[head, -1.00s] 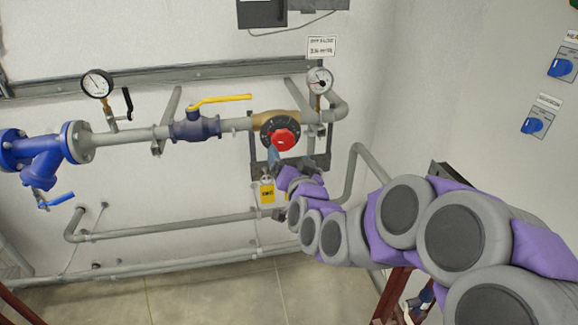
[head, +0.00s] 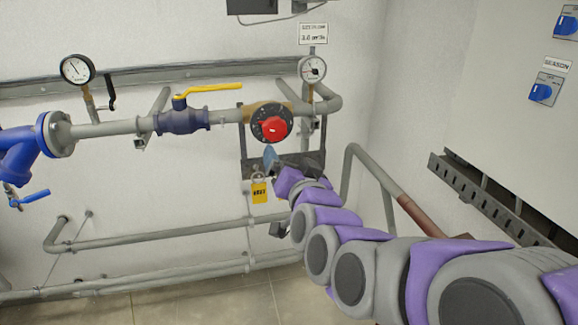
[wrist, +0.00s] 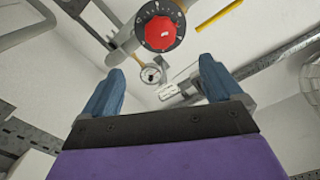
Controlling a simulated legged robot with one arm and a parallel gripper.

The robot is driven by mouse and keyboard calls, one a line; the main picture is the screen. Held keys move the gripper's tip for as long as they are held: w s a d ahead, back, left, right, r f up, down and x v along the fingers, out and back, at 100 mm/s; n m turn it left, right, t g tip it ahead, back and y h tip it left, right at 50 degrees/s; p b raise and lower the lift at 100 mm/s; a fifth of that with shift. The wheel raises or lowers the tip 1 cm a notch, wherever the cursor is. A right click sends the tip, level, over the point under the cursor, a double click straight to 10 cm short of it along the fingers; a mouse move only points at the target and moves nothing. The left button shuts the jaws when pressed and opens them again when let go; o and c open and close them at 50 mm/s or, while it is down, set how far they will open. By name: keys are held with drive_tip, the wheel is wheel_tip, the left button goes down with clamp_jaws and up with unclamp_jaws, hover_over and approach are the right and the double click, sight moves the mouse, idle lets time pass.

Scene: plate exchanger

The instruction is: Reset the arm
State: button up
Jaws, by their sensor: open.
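My grey and purple arm reaches from the lower right of the head view toward the pipes. My gripper (head: 285,160) is just below the red knob with a black dial (head: 272,126). In the wrist view my gripper (wrist: 158,88) has two blue fingers wide apart with nothing between them. The red knob (wrist: 160,33) shows there beyond the fingertips, apart from them. In the head view the gripper's far side is partly hidden by my arm.
A valve with a yellow lever (head: 184,118) and a gauge (head: 76,70) are on the pipe to the left. Another gauge (head: 312,69) is above right of the knob. A yellow tag (head: 260,192) hangs below. A slotted metal tray (head: 490,200) juts out at right.

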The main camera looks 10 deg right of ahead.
idle(0.3)
drive_tip(key=s+a+f+n+g+y, duration=0.1)
drive_tip(key=s+a+f+n+g, duration=0.1)
drive_tip(key=s+f+g, duration=0.45)
drive_tip(key=s+a+f+n+g+y, duration=0.15)
drive_tip(key=s+f+g, duration=0.25)
drive_tip(key=s+f, duration=0.45)
drive_tip(key=s+d+f+n+g+h, duration=0.1)
drive_tip(key=s+f+g, duration=0.2)
drive_tip(key=s, duration=0.7)
drive_tip(key=s+d+f+n+g+h, duration=0.1)
drive_tip(key=s+d+f+g, duration=0.1)
drive_tip(key=s+g, duration=0.4)
drive_tip(key=s+f, duration=0.1)
drive_tip(key=s, duration=0.3)
drive_tip(key=shift+s+d+f, duration=0.25)
drive_tip(key=shift+s+f, duration=0.1)
drive_tip(key=shift+f, duration=0.05)
